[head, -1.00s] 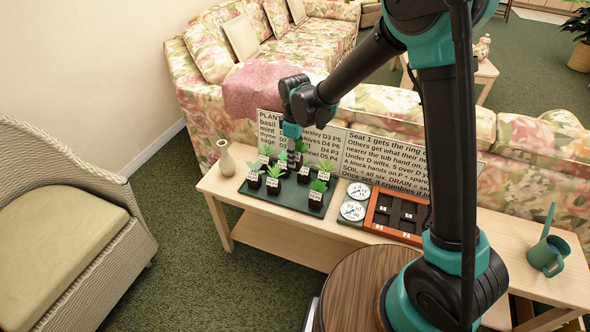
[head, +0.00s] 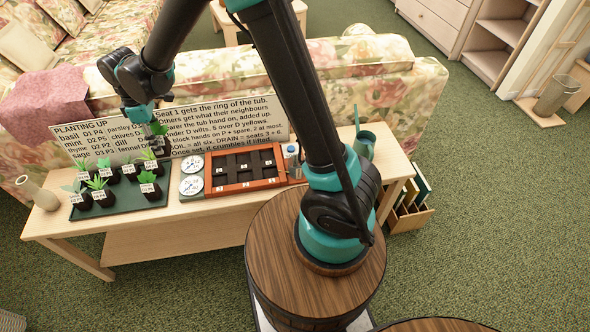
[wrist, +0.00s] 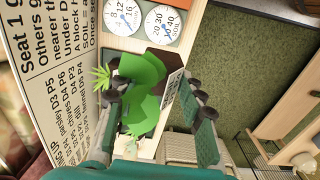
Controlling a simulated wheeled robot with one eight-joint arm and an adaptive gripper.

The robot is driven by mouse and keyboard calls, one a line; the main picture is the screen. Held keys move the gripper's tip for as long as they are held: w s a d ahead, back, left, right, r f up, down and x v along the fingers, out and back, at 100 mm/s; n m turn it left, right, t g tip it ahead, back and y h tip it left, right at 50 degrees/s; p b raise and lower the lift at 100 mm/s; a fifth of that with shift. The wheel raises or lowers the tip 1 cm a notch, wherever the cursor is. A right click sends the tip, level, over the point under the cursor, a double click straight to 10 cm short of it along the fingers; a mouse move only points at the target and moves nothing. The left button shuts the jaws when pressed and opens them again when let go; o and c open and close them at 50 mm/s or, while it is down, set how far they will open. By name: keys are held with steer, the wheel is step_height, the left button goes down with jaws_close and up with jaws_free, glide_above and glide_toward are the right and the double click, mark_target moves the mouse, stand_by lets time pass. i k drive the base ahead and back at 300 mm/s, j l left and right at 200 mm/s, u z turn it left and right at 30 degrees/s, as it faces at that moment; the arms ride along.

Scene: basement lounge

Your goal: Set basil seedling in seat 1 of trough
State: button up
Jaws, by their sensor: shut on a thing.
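My gripper (head: 150,122) is shut on a potted seedling (head: 159,129) with broad green leaves and a dark pot, held near the back right of the green tray. In the wrist view the seedling (wrist: 143,84) sits between the fingers of my gripper (wrist: 155,108), with its dark pot partly hidden. It carries a white tag whose writing I cannot read, so I cannot confirm it is basil. The trough (head: 246,186) is an orange-red frame with several dark, numbered seats, right of my gripper. Its seats look empty.
The green tray (head: 122,201) holds several tagged seedlings. Two white dials (head: 192,165) stand between tray and trough. A lettered board (head: 90,138) stands behind. A small bottle (head: 291,154) and green watering can (head: 365,143) are right of the trough; a vase (head: 38,194) is far left.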

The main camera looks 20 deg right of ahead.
mark_target(270, 175)
steer(key=k+l, duration=0.1)
steer(key=l, duration=1.5)
